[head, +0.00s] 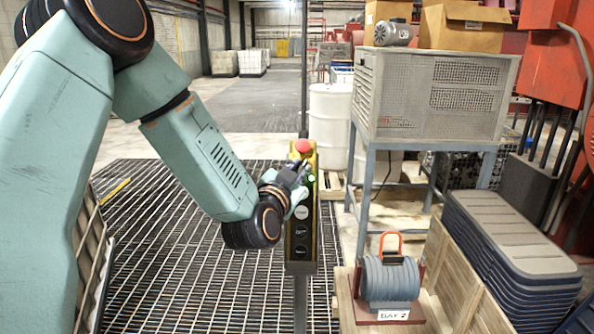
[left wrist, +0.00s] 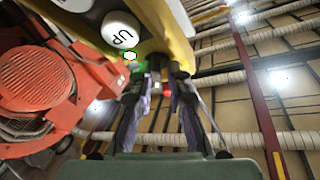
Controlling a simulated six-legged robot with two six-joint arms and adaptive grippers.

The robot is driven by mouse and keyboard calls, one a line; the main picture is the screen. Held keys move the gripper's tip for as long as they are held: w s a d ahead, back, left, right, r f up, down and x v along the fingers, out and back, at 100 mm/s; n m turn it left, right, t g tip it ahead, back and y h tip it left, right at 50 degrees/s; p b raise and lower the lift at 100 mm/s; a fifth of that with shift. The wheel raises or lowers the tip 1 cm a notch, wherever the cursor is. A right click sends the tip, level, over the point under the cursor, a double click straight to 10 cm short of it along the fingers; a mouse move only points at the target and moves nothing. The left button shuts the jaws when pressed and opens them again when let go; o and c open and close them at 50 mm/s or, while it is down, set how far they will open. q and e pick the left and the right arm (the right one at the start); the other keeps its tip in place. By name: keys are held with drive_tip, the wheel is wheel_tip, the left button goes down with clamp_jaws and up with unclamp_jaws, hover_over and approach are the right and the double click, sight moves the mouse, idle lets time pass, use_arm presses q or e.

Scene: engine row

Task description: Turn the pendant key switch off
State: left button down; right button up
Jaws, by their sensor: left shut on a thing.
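The yellow and black pendant (head: 301,235) hangs upright in the middle of the head view, with a red mushroom button (head: 303,147) on top and dark and pale round buttons down its front. A green light glows beside my gripper. In the left wrist view, the pendant (left wrist: 178,30) fills the top, with a white UP button (left wrist: 122,30). My left gripper (head: 299,174) is at the pendant's upper front, its fingers (left wrist: 162,72) closed around the key switch. The fingers mostly hide the key, so I cannot tell its angle.
A grey caged machine on a blue-grey stand (head: 432,95) is behind to the right. A grey motor with an orange handle (head: 390,282) and stacked dark trays (head: 510,250) are at the lower right. Metal grating (head: 165,210) covers the floor on the left.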

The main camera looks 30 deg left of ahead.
use_arm(q)
drive_tip(key=shift+w+d, duration=0.1)
drive_tip(key=shift+d, duration=0.05)
drive_tip(key=shift+n+y+b, duration=0.5)
drive_tip(key=shift+n+b, duration=0.15)
drive_tip(key=shift+n, duration=0.05)
drive_tip(key=n+y+b, duration=0.1)
drive_tip(key=n+b, duration=0.1)
drive_tip(key=shift+d+n+y, duration=0.1)
drive_tip(key=shift+n+y, duration=0.2)
drive_tip(key=shift+n, duration=0.1)
drive_tip(key=n+y+b, duration=0.1)
drive_tip(key=n, duration=0.1)
drive_tip(key=n+b, duration=0.1)
drive_tip(key=shift+w+d+n+g+y, duration=0.1)
drive_tip(key=shift+d+n+g+y, duration=0.05)
drive_tip(key=shift+n+g+y, duration=0.25)
drive_tip(key=n+g+y, duration=0.1)
drive_tip(key=n, duration=0.2)
drive_tip(key=shift+r+n+y+b, duration=0.1)
drive_tip(key=shift+n+y+b, duration=0.2)
drive_tip(key=shift+b, duration=0.05)
drive_tip(key=shift+w+d+n+g+y, duration=0.1)
drive_tip(key=shift+n+g+y, duration=0.35)
drive_tip(key=shift+n, duration=0.7)
drive_tip(key=shift+n+g+y, duration=0.25)
drive_tip(key=shift+n+g, duration=0.3)
drive_tip(key=shift+n, duration=0.6)
